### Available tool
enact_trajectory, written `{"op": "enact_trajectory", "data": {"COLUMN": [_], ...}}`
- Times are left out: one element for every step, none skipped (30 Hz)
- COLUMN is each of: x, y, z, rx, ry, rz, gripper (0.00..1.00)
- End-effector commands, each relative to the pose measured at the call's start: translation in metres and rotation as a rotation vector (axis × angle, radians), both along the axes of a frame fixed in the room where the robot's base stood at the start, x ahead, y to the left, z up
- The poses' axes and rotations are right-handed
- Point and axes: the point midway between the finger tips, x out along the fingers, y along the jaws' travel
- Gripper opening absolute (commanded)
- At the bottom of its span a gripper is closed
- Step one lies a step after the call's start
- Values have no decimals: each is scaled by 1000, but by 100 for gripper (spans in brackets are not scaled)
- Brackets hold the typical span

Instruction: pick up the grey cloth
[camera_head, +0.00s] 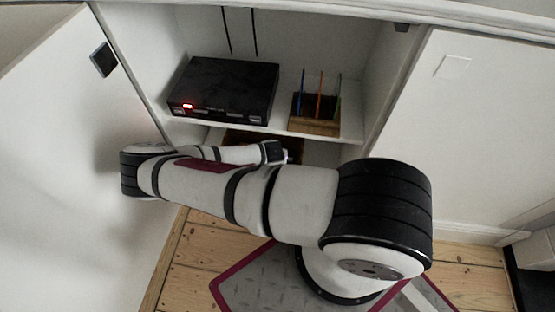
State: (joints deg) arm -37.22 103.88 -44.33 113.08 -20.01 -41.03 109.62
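I cannot make out a grey cloth in the camera_head view; my arm covers much of the lower part of the cupboard. My gripper (284,156) is at the far end of my folded arm, just in front of and below the shelf's front edge. It shows only as a small, partly hidden shape. I cannot tell whether its fingers are open or shut, or whether it holds anything.
An open white cupboard has a shelf (270,124) bearing a black box (225,85) with a red light and a wooden holder (315,127) with several coloured sticks. A brown object (240,136) shows below. Doors stand left (60,150) and right (460,130). Floorboards (205,245) are bare.

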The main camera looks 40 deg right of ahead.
Motion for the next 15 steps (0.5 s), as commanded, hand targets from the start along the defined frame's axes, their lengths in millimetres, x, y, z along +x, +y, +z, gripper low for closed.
{"op": "enact_trajectory", "data": {"x": [0, 0, 0, 0, 0, 0, 0, 0, 0, 0, 0, 0, 0, 0, 0], "y": [0, 0, 0, 0, 0, 0, 0, 0, 0, 0, 0, 0, 0, 0, 0], "z": [0, 0, 0, 0, 0, 0, 0, 0, 0, 0, 0, 0, 0, 0, 0], "rx": [0, 0, 0, 0, 0, 0, 0, 0, 0, 0, 0, 1, 1, 1, 1], "ry": [0, 0, 0, 0, 0, 0, 0, 0, 0, 0, 0, -1, -1, -1, -1], "rz": [0, 0, 0, 0, 0, 0, 0, 0, 0, 0, 0, 0, 0, 0, 0], "gripper": [78, 78, 78, 78, 78, 72, 65, 58, 49, 42, 35, 29, 29, 29, 29]}}
